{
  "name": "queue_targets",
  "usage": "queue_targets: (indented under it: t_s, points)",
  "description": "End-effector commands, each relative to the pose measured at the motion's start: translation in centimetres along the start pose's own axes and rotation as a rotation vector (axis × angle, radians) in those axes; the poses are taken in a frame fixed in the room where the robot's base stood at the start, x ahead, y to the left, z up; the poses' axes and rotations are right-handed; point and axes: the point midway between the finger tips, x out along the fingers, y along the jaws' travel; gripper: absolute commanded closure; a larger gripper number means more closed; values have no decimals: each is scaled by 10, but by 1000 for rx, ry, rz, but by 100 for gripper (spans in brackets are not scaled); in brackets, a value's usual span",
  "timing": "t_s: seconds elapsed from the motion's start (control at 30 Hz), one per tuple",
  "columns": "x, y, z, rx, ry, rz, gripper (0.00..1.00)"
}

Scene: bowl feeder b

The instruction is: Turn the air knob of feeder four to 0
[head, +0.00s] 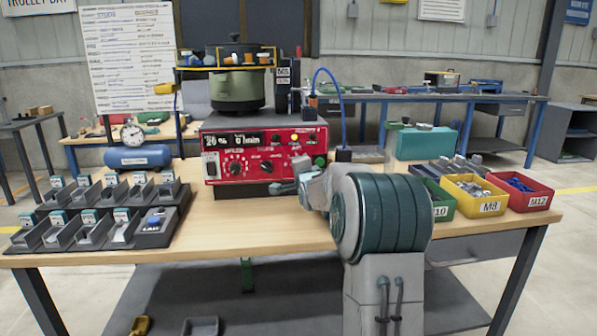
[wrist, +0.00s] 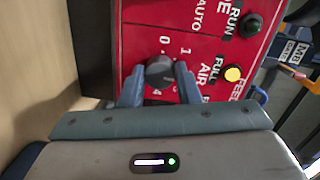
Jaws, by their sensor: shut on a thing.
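The feeder's red control panel (head: 222,169) faces me on the bench, with a lit display and several knobs. In the wrist view the panel (wrist: 215,55) appears turned, with a dark round knob (wrist: 160,72) next to the word AIR. The marks 0, 1 and 4 show around the knob; its pointer is too small to read surely. My gripper (wrist: 158,84) is shut on this knob, one blue-grey finger on each side. In the head view my gripper (head: 288,183) is at the panel's lower right and hides the air knob. The feeder's number is not readable.
A green pot-like bowl (head: 238,91) stands on the feeder. Several small grey trays (head: 90,232) lie at left, near a blue air tank (head: 138,158). A green bin (head: 438,205), yellow bin (head: 475,208) and red bin (head: 530,203) stand at right. The bench front (head: 240,240) is clear.

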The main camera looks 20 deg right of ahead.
Motion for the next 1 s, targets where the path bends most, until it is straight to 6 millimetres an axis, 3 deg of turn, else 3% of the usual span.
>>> queue_targets:
  t_s: [1.0]
  points:
    - [0,4,4,-962,43,77,93]
